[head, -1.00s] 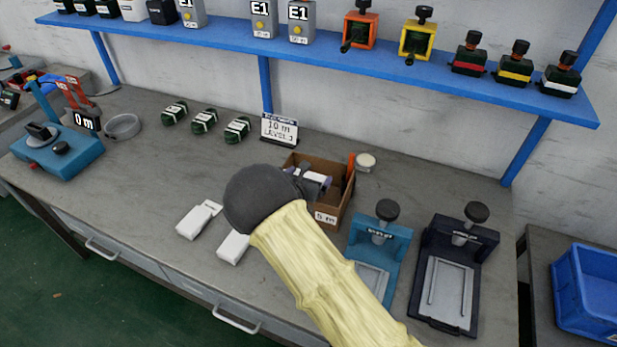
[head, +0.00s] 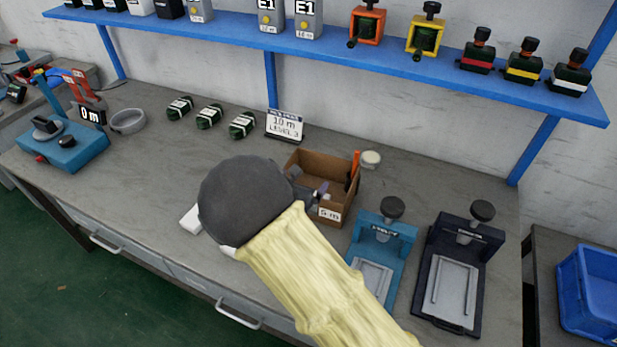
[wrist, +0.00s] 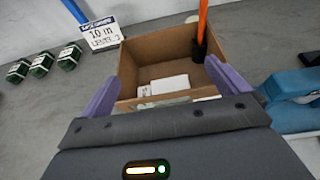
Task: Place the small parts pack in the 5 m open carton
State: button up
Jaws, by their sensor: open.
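The open brown carton (head: 345,209) labelled 5 m stands on the bench; the wrist view looks into it (wrist: 145,48). A small white pack (wrist: 168,85), which looks like the small parts pack, lies inside on the carton floor. More pale items show behind the near wall, partly hidden by my gripper. My gripper (wrist: 163,74) is open, its purple fingers spread apart at the left and right of the carton's near side, with nothing between them. In the head view my dark wrist hides most of the gripper; a purple finger (head: 321,190) shows at the carton.
An orange-handled tool (wrist: 202,25) stands at the carton's back right corner. Blue (head: 385,235) and dark (head: 460,260) presses stand to the right. A 10 m sign (head: 285,125) and green coils (head: 242,125) are behind left. A white pack (head: 190,218) lies partly behind my wrist.

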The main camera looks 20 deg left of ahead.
jog(key=v, duration=0.2)
jog(key=shift+s+r, duration=0.1)
jog(key=shift+s, duration=0.3)
dwell(0.6)
